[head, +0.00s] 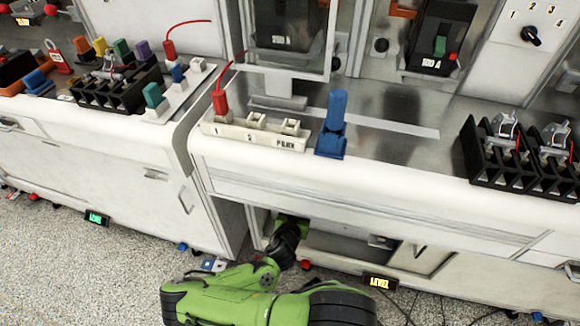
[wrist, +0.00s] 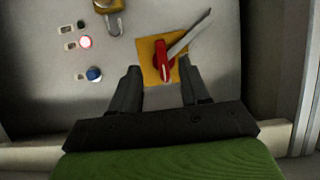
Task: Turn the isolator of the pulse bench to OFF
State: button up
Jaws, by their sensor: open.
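In the wrist view a red rotary handle (wrist: 162,62) sits on a yellow square plate (wrist: 148,48) on a pale panel. It looks like the isolator. A grey flat lever or bar (wrist: 190,33) runs from the handle up and to the right. My gripper (wrist: 160,78) is open, its two dark fingers on either side of the plate's lower part. Nothing is held between them; whether they touch the plate cannot be told. In the head view my green arm reaches into the opening under the bench, and my gripper (head: 285,235) is partly hidden there. No position lettering is readable.
A side wall (wrist: 270,60) stands close on the right. The white bench top (head: 380,165) overhangs the opening. Cables (head: 405,305) lie on the floor.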

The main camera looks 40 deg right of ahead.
jog(key=w+d, duration=0.2)
jog(key=d, duration=0.1)
jog(key=w+d, duration=0.3)
jog(key=w+d+b, duration=0.1)
jog(key=w+d, duration=0.1)
jog(key=d, duration=0.2)
jog(key=shift+w, duration=0.25)
jog(key=shift+w+d+f, duration=0.2)
grip_shut()
